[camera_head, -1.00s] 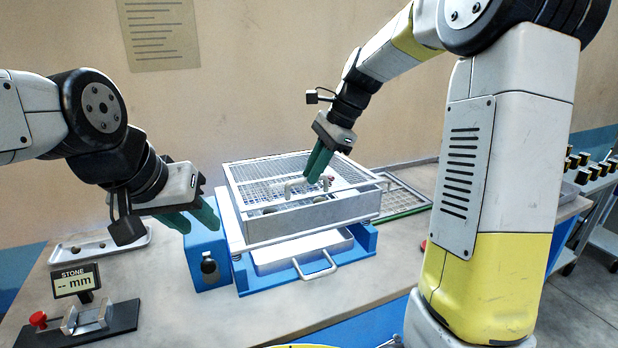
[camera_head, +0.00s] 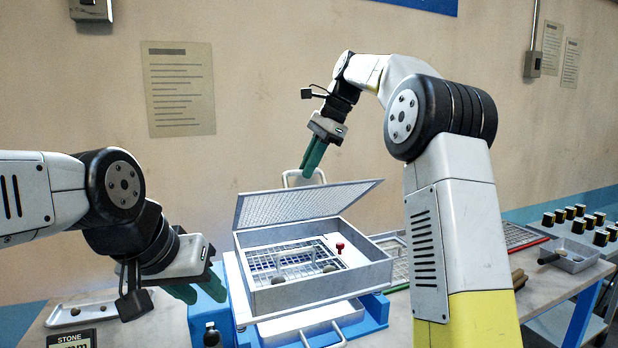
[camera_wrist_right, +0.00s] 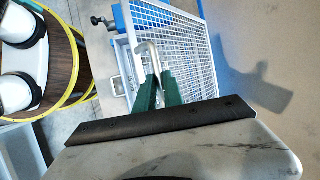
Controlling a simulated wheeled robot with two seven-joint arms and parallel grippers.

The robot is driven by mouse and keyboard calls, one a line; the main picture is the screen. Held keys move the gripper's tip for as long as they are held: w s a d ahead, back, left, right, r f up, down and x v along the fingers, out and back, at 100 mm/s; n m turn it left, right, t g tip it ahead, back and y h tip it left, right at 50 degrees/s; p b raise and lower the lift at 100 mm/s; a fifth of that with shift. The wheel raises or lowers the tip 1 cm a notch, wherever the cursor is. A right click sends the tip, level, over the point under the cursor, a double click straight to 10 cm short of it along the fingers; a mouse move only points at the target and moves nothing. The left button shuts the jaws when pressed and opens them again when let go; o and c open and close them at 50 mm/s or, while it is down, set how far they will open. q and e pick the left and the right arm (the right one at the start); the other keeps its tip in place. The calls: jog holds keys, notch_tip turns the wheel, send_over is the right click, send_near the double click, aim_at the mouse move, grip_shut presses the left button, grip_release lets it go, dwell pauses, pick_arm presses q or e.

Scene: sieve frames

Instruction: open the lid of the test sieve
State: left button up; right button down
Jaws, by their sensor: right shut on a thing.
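The test sieve (camera_head: 335,284) is a grey metal box on a blue stand (camera_head: 376,308). Its mesh lid (camera_head: 300,204) is tilted up, its raised edge at the back and well clear of the box. My right gripper (camera_head: 313,168) is shut on the lid's pale handle (camera_head: 292,181), above the lid; the handle also shows between the green fingers in the right wrist view (camera_wrist_right: 150,52). Inside the box are a wire grid (camera_head: 262,265), a few stones and a red knob (camera_head: 340,246). My left gripper (camera_head: 203,288) is open and empty, left of the sieve.
A tray (camera_head: 98,308) and a gauge marked STONE (camera_head: 70,340) are at far left. Green- and red-framed screens (camera_head: 512,236) lie to the right. The wall is behind.

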jog(key=shift+w+a, duration=0.2)
jog(key=shift+w, duration=0.15)
jog(key=c, duration=1.5)
grip_release()
jog(key=shift+w, duration=0.1)
jog(key=shift+o, duration=0.2)
jog(key=shift+r, duration=0.1)
jog(key=v, duration=0.7)
jog(key=shift+d+r, duration=0.15)
jog(key=shift+r, duration=0.25)
